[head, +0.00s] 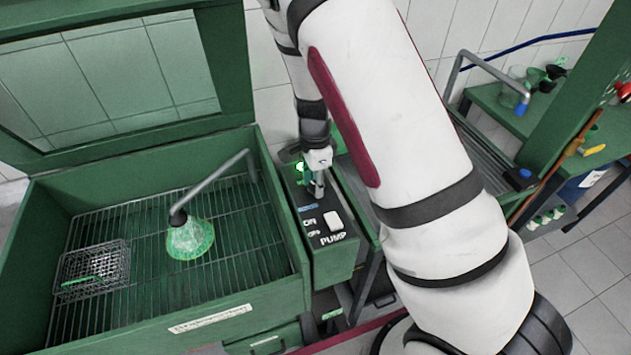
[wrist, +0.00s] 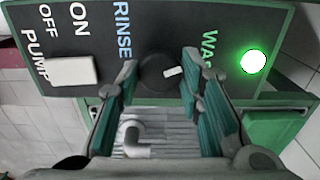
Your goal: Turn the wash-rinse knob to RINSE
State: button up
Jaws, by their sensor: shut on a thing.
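The wash-rinse knob (wrist: 155,73) is a round black knob on the dark control panel (wrist: 170,25). Its white pointer mark sits on the side of the WASH label (wrist: 210,58), away from the RINSE label (wrist: 122,30). My gripper (wrist: 163,75) has one finger on each side of the knob and is shut on it. In the head view my gripper (head: 317,186) is down at the panel, and I cannot make out the knob there.
A white pump switch (wrist: 72,71) with ON and OFF labels is left of the knob in the wrist view. A lit green lamp (wrist: 254,61) is to the right. The green wash basin (head: 225,318) with a wire basket (head: 90,270) stands left of the panel.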

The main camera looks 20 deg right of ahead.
jog(key=n, duration=0.4)
jog(key=shift+n, duration=0.3)
jog(key=n, duration=0.4)
jog(key=shift+n, duration=0.3)
jog(key=n, duration=0.4)
jog(key=shift+n, duration=2.2)
jog(key=o, duration=1.2)
jog(key=shift+r, duration=0.1)
notch_tip(320, 180, up, 12)
jog(key=shift+f, duration=0.1)
